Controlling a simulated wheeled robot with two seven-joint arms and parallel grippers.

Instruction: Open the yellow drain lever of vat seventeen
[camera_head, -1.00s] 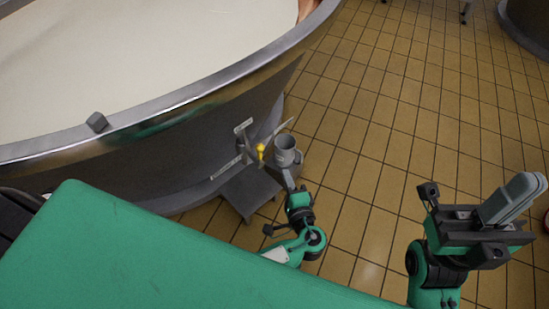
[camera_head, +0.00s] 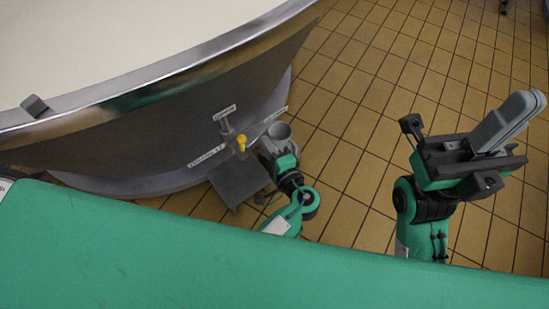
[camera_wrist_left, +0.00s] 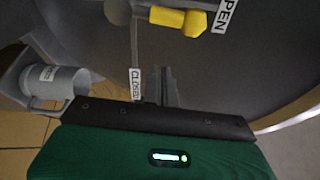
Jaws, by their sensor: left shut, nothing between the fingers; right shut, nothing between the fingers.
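The CLOSED label (camera_wrist_left: 136,84) is below the hub. My left gripper (camera_head: 263,148) is just right of the lever in the head view. In the left wrist view its fingers (camera_wrist_left: 161,75) are shut and empty, below the lever and apart from it. My right gripper (camera_head: 528,103) is shut and empty, far right.
A grey jug (camera_head: 278,131) is close beside my left gripper; it also shows in the left wrist view (camera_wrist_left: 50,80). A grey step-like block (camera_head: 238,188) stands below the lever. A small grey block (camera_head: 35,106) sits on the vat rim. Tiled floor (camera_head: 365,130) is clear to the right.

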